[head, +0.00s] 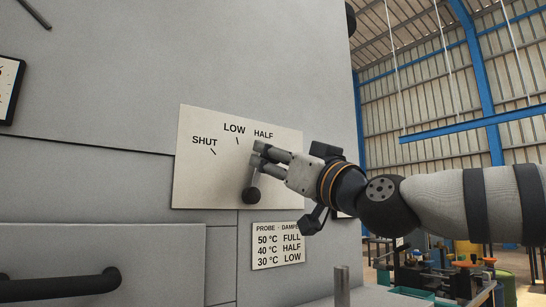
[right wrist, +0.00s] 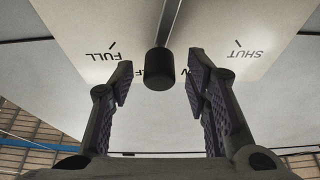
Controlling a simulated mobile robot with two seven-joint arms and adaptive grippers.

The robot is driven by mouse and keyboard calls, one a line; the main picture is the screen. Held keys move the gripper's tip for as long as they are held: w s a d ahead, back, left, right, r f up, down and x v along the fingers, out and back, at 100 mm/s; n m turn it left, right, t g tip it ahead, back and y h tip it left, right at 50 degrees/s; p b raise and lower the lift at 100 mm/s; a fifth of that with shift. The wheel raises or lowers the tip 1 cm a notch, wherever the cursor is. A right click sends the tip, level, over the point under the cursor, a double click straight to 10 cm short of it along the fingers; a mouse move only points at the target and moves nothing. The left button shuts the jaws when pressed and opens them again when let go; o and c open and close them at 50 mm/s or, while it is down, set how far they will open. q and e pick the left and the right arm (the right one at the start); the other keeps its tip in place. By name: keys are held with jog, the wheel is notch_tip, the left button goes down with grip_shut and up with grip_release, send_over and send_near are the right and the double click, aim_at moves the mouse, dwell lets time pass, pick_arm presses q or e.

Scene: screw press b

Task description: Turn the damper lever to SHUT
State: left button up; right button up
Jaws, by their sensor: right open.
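The pale damper plate (head: 200,180) is on the grey wall, with SHUT (head: 204,141), LOW and HALF marked in the head view. The damper lever (head: 251,194) shows low on the plate as a dark rounded part. Its upper part is hidden behind my right gripper (head: 257,155). In the right wrist view the plate is upside down, and the lever's black knob (right wrist: 159,68) hangs between my open fingers, with a gap on each side. The lever's grey rod runs up from it. The knob sits between FULL and SHUT, covering part of the middle lettering.
A small sign (head: 278,247) with temperatures and damper settings is below the plate. A dark handle (head: 62,285) is on the lower left panel. Workshop benches and equipment (head: 440,268) stand at the far right.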

jog(key=shift+x, duration=0.8)
grip_shut()
